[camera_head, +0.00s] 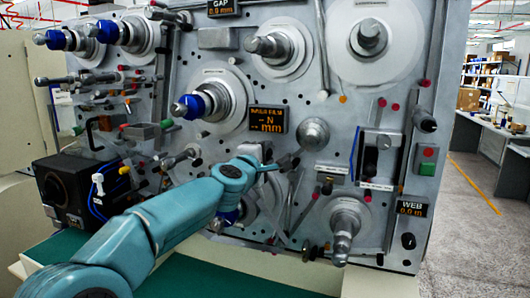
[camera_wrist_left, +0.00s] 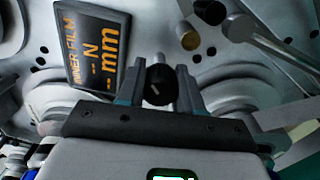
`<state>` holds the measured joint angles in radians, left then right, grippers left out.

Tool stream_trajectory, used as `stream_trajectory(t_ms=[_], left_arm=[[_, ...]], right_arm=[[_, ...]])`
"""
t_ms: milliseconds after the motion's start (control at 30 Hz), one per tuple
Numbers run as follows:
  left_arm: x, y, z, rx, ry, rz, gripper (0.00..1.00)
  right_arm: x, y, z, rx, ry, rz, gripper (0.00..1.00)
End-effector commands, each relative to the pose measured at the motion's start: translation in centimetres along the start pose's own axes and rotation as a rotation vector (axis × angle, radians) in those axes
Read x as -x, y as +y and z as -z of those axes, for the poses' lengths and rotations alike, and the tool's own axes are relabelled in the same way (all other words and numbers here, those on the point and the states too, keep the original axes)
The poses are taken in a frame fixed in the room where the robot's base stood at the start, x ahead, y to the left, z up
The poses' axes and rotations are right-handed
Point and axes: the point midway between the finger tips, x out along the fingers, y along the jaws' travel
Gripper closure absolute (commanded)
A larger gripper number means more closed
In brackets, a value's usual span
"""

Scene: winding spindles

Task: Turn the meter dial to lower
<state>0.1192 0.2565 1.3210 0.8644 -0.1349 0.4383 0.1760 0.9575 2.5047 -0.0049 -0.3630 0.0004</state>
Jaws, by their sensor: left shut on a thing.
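My left gripper (camera_wrist_left: 160,88) is shut on the dial, one finger on each side. In the head view my left gripper (camera_head: 266,166) is against the machine panel just below the display, and the dial cannot be made out there. My right gripper is not in view.
The grey panel carries several spindles, including one with a blue collar (camera_head: 200,104) and a lower right one (camera_head: 347,222). A metal rod (camera_wrist_left: 262,38) is right of the dial. The WEB display (camera_head: 411,208) has its own black knob (camera_head: 408,240).

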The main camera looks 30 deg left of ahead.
Motion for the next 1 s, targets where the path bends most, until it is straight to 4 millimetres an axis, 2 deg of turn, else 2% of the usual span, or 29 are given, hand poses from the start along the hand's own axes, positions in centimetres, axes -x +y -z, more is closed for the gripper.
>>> stream_trajectory(t_ms=[1000], left_arm=[[0.0, -0.3, 0.0, -0.956, -0.005, 0.004, 0.95]], right_arm=[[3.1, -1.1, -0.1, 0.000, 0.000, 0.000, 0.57]])
